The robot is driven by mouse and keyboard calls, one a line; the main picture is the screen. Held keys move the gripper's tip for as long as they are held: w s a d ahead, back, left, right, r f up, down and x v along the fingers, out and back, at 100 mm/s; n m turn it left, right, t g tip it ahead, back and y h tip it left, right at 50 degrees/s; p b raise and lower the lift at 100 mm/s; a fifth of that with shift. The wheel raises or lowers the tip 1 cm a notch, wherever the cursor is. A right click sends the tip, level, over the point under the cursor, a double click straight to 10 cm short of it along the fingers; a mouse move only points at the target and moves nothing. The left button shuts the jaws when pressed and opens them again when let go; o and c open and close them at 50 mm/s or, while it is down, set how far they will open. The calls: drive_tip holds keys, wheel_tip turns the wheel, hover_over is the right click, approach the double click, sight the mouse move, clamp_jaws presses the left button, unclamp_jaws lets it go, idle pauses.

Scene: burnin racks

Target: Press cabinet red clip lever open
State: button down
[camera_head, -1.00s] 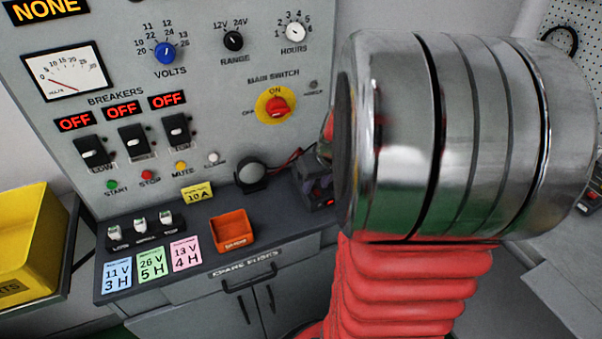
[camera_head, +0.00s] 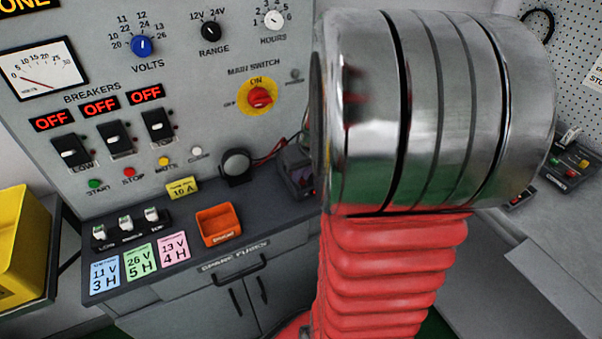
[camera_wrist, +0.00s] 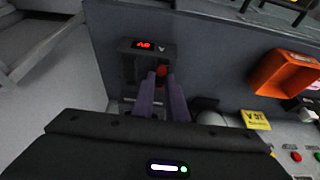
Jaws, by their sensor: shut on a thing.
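In the wrist view, my gripper (camera_wrist: 161,84) has its two purple fingers close together on a small red lever (camera_wrist: 161,70). The lever is on a dark box (camera_wrist: 130,65) with a lit red readout; the lever's lower part is hidden between the fingers. In the head view, the dark box (camera_head: 297,172) stands at the right end of the grey cabinet (camera_head: 190,285), partly behind my arm. The gripper and the lever are hidden there by my arm. I cannot tell how far the lever is pressed.
An upright control panel (camera_head: 190,85) with knobs, breakers reading OFF and a red main switch (camera_head: 259,97) stands behind the cabinet top. A yellow bin (camera_head: 22,245) is at left.

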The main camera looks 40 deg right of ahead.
drive_tip(key=shift+w, duration=0.15)
drive_tip(key=shift+w+d+g+y, duration=0.1)
drive_tip(key=shift+w+g+y, duration=0.2)
drive_tip(key=shift+g, duration=0.65)
drive_tip(key=shift+w+d+g+y, duration=0.1)
drive_tip(key=shift+w+g+y, duration=0.2)
drive_tip(key=shift+g, duration=0.65)
drive_tip(key=c, duration=1.8)
unclamp_jaws()
drive_tip(key=shift+s, duration=0.1)
drive_tip(key=shift+o, duration=0.2)
wheel_tip(320, 180, up, 14)
drive_tip(key=shift+s+f, duration=0.15)
